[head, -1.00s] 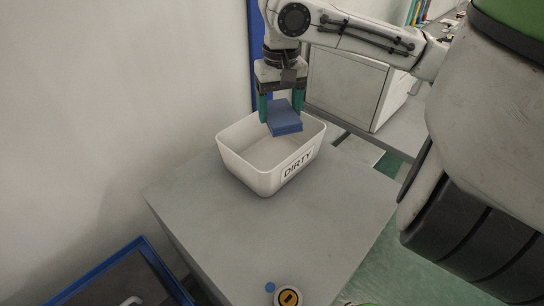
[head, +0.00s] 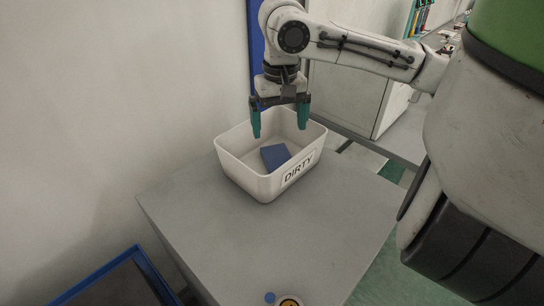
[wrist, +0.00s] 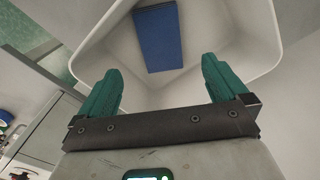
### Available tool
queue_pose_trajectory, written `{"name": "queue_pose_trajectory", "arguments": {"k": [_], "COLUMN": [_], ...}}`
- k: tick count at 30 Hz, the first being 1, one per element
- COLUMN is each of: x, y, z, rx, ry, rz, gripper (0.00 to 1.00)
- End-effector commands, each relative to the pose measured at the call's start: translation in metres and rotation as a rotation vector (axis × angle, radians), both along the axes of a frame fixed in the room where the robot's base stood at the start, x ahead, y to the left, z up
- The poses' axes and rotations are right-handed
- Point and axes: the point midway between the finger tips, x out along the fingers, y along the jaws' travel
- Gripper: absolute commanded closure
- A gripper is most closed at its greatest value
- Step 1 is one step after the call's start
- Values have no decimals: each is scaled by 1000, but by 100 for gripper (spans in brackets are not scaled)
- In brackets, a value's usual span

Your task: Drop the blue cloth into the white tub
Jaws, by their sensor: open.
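The white tub (head: 238,172) labelled "DIRTY" stands on the grey table. The folded blue cloth (head: 275,157) lies inside it, on the tub floor. My gripper (head: 279,134) is above the tub with its green fingers spread apart and nothing between them. In the wrist view, the cloth (wrist: 160,42) shows in the tub (wrist: 256,60) beyond the open fingers (wrist: 158,85), apart from them.
The grey table (head: 270,235) has bare room in front of the tub. A small blue dot and a round yellow-and-black item (head: 289,302) are at its front edge. A blue-rimmed dark tray (head: 120,280) is at the lower left. A wall runs along the left.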

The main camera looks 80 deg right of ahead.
Motion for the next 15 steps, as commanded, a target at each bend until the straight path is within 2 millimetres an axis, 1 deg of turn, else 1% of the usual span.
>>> {"name": "queue_pose_trajectory", "arguments": {"k": [5,8,11,15], "x": [0,0,1,1], "y": [0,0,0,-1], "z": [3,12,28,57], "rx": [-1,-2,-3,-3], "ry": [0,-1,-1,-1], "rz": [0,0,0,0], "gripper": [0,0,0,0]}}
